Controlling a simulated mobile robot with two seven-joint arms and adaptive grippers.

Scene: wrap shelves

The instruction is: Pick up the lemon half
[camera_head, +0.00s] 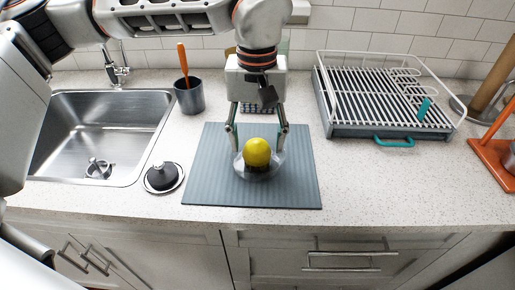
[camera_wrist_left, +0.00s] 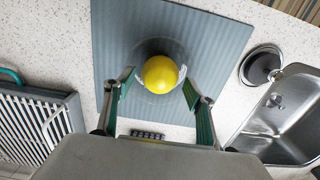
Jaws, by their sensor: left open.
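The yellow lemon half (camera_head: 257,152) sits rounded side up on a clear dish-like base (camera_head: 262,172) with a dark part under the lemon. The base stands on the grey ribbed mat (camera_head: 302,190). My left gripper (camera_head: 256,150) points down over it, open, with one finger on each side of the lemon. In the left wrist view the lemon half (camera_wrist_left: 160,74) lies just beyond and between the fingertips (camera_wrist_left: 157,80), with gaps on both sides. I cannot tell whether the fingers touch the clear base. My right gripper is not in view.
A sink (camera_head: 95,135) and a black sink stopper (camera_head: 163,177) are to the left. A grey cup (camera_head: 189,97) with an orange-handled utensil stands behind the mat. A dish rack (camera_head: 385,92) is at the right, with an orange stand (camera_head: 490,158) beyond.

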